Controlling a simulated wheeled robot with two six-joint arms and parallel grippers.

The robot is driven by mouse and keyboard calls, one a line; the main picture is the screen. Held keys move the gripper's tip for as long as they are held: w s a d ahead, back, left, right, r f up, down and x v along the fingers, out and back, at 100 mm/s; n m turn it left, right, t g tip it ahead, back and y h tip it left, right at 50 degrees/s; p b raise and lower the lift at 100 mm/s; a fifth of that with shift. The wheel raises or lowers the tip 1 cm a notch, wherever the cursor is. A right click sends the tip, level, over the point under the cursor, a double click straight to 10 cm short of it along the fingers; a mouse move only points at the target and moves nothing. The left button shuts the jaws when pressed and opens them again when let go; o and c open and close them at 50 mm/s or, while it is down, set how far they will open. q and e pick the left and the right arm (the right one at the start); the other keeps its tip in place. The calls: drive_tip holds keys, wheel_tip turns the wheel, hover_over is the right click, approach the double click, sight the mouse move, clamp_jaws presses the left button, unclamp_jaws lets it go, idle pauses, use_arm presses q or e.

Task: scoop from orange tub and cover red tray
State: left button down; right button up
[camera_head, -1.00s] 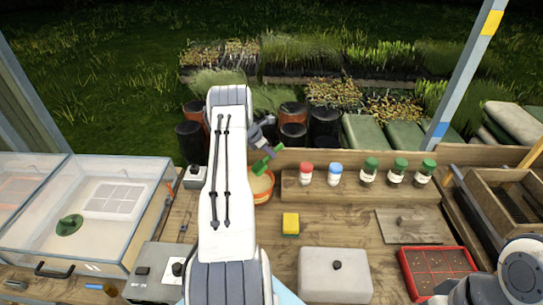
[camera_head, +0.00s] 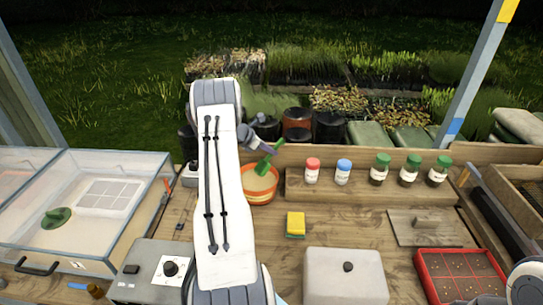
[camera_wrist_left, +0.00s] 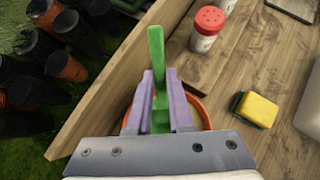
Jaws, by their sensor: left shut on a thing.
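My left gripper (camera_head: 262,148) is shut on a green scoop (camera_head: 265,163), at the orange tub (camera_head: 262,197). The scoop's lower part is over or just inside the tub's back edge; I cannot tell whether it touches the pale contents. In the left wrist view, the green scoop (camera_wrist_left: 156,50) stands between the purple fingers (camera_wrist_left: 158,100), and the orange rim (camera_wrist_left: 205,118) shows behind them. The scoop's bowl and any load are not clear. The red tray (camera_head: 421,275) is at the front right, with dark soil and small spots in a grid. My right gripper is out of view.
A yellow sponge (camera_head: 296,222) and a grey lidded box (camera_head: 345,280) stand right of my left arm. Red, blue and green-capped bottles (camera_head: 313,172) line the back shelf. A wooden float (camera_head: 428,225) lies behind the tray. A clear-walled case (camera_head: 100,215) is at left.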

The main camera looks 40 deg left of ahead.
sight(268, 157)
use_arm(q)
drive_tip(key=shift+t, duration=0.3)
drive_tip(key=shift+s+a+f+b, duration=0.1)
drive_tip(key=shift+f+b, duration=1.3)
drive_tip(key=shift+f, duration=0.05)
drive_tip(key=shift+s+f+b, duration=0.1)
drive_tip(key=shift+f+b, duration=1.25)
drive_tip(key=shift+f, duration=0.05)
drive_tip(key=shift+r+g+p, duration=0.4)
drive_tip(key=shift+r+p, duration=0.05)
drive_tip(key=shift+p, duration=1.1)
drive_tip(key=shift+r+g+y+p, duration=0.15)
drive_tip(key=shift+r+g+p, duration=0.3)
drive_tip(key=shift+p, duration=1.4)
drive_tip(key=shift+r+g+y+p, duration=0.15)
drive_tip(key=shift+g+p, duration=0.5)
drive_tip(key=shift+p, duration=1.15)
